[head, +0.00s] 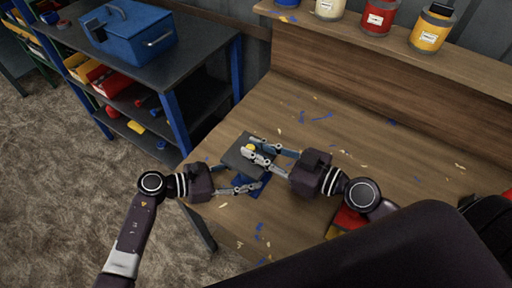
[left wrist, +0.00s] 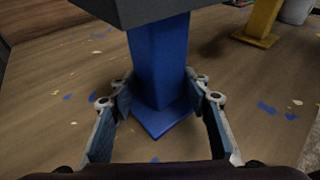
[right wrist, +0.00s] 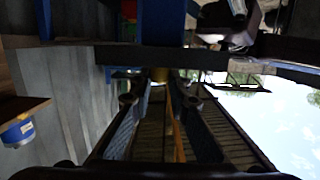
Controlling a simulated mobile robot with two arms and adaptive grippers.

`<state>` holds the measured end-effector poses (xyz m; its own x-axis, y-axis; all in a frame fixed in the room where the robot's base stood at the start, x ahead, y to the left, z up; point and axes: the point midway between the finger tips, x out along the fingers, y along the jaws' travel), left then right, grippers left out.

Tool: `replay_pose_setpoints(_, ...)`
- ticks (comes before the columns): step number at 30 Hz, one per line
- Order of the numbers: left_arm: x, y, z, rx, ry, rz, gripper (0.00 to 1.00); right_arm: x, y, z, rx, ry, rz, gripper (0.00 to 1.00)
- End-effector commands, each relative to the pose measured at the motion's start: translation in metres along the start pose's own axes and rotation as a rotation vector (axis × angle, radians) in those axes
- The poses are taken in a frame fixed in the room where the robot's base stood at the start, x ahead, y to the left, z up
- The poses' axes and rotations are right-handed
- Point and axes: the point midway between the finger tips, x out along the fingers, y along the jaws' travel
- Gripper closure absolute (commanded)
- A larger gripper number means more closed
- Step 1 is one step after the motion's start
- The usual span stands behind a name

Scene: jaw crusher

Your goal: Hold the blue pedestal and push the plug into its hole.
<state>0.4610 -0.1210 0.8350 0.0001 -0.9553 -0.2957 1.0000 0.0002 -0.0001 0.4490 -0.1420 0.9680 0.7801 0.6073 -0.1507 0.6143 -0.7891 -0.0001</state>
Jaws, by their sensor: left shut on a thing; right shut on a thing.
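The blue pedestal (left wrist: 160,65) stands on the workbench with a dark grey block (head: 238,160) on top. Its blue foot also shows in the head view (head: 250,187). My left gripper (left wrist: 160,97) is shut on the blue column below the block, one finger on each side. The yellow plug (head: 250,148) is at the top of the grey block, between the fingertips of my right gripper (head: 257,149), which is shut on it. The plug also shows small in the right wrist view (right wrist: 159,74), where the scene appears upside down. The hole is hidden, and I cannot tell how deep the plug sits.
The wooden workbench (head: 400,150) has blue and pale scraps on it. A shelf with red (head: 377,17) and yellow (head: 431,29) jars runs along the back. A red and yellow object (head: 346,222) lies below my right arm. A blue toolbox (head: 127,33) stands on a rack at left.

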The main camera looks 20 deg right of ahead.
Motion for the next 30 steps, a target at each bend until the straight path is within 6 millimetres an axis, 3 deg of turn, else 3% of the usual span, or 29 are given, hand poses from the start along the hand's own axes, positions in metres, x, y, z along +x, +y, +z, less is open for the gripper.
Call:
replay_pose_setpoints(22,0.0000,-0.0003,-0.0007,0.000,0.001,-0.001,0.70,0.0008,0.0003,0.0066,0.001,-0.001,0.000,0.94)
replay_pose_setpoints(23,0.0000,-0.0004,-0.0006,0.000,0.001,-0.001,0.70,0.0008,0.0003,0.0067,0.001,-0.002,0.000,0.82)
replay_pose_setpoints(24,0.0000,-0.0004,-0.0006,0.000,0.001,-0.001,0.70,0.0008,0.0003,0.0068,0.001,-0.002,0.000,0.77)
replay_pose_setpoints(28,0.0000,-0.0004,-0.0006,0.000,0.001,-0.001,0.70,0.0008,0.0003,0.0065,0.001,-0.001,0.000,0.64)
replay_pose_setpoints(30,0.0000,-0.0004,-0.0006,0.000,0.001,-0.001,0.70,0.0008,0.0003,0.0064,0.000,-0.001,0.000,0.64)
